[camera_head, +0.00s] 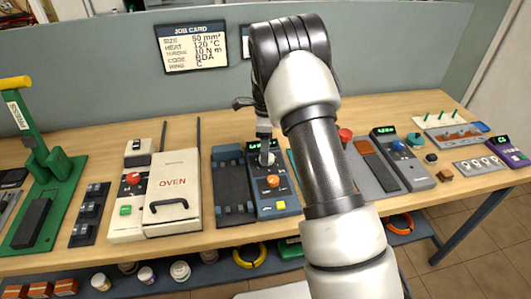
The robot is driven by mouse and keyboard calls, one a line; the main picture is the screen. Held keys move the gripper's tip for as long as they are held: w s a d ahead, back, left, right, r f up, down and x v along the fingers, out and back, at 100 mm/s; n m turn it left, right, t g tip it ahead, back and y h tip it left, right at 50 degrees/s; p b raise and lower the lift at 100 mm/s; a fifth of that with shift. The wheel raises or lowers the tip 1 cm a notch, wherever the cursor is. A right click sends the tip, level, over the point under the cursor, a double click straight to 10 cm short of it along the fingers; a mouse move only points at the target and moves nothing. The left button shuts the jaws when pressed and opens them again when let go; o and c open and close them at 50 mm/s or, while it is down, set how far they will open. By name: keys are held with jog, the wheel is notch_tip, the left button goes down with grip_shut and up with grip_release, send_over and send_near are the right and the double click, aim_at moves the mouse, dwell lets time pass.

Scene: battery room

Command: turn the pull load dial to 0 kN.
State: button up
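A blue bench unit (283,204) stands near the middle of the table, with a small lit green display at its top, an orange knob (272,182) and a yellow button below. A pale round dial (267,160) sits under the display, partly hidden. My gripper (265,152) points down at this dial from above, touching it or just over it. The fingers are too small to show whether they are open or shut. The display's number and the unit's label are not readable, so I cannot confirm that this is the pull load dial.
Left are a white oven (173,215) with a red-knobbed controller (128,200) and a green press (50,190). A grey unit with a blue knob (397,144) stands right of my arm. A job card (191,47) hangs behind. My arm hides the table's middle right.

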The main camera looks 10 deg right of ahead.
jog(key=shift+f, duration=1.05)
jog(key=c, duration=1)
jog(key=shift+c, duration=0.2)
jog(key=shift+n, duration=0.3)
